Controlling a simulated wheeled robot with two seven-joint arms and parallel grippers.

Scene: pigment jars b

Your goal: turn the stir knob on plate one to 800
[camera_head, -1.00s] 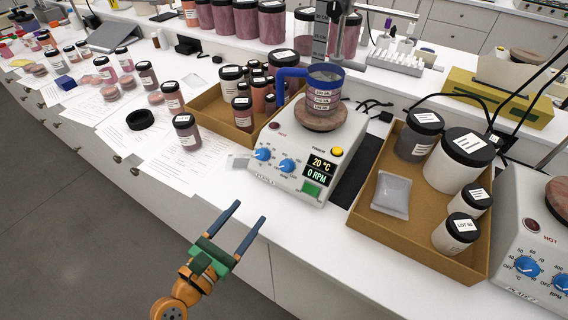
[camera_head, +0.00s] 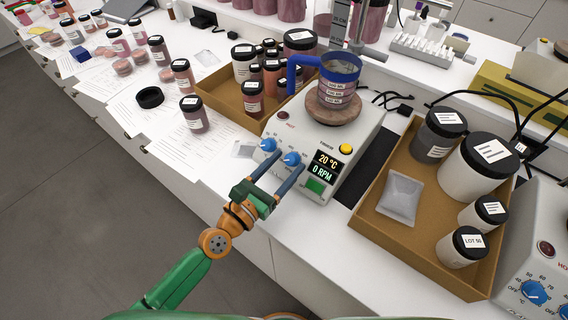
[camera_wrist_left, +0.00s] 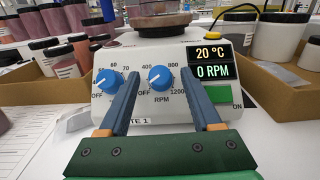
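Plate one (camera_head: 340,139) is a white hot plate labelled "PLATE 1" in the left wrist view. Its display (camera_wrist_left: 212,62) reads 20 °C and 0 RPM. The blue stir knob (camera_head: 292,158), marked RPM, also shows in the left wrist view (camera_wrist_left: 160,78), with its mark toward OFF. The blue temperature knob (camera_wrist_left: 108,82) is left of it. My left gripper (camera_head: 280,167) is open, its two blue fingers pointing at the plate's front panel. In the left wrist view the fingers lie on either side of the stir knob; contact cannot be told. My right gripper is out of view.
A blue-handled beaker (camera_head: 338,80) stands on the plate's round top. A cardboard tray (camera_head: 367,220) with jars and a pouch is to the right; another tray (camera_head: 222,108) with jars is behind left. A green switch (camera_head: 315,186) sits beside the stir knob.

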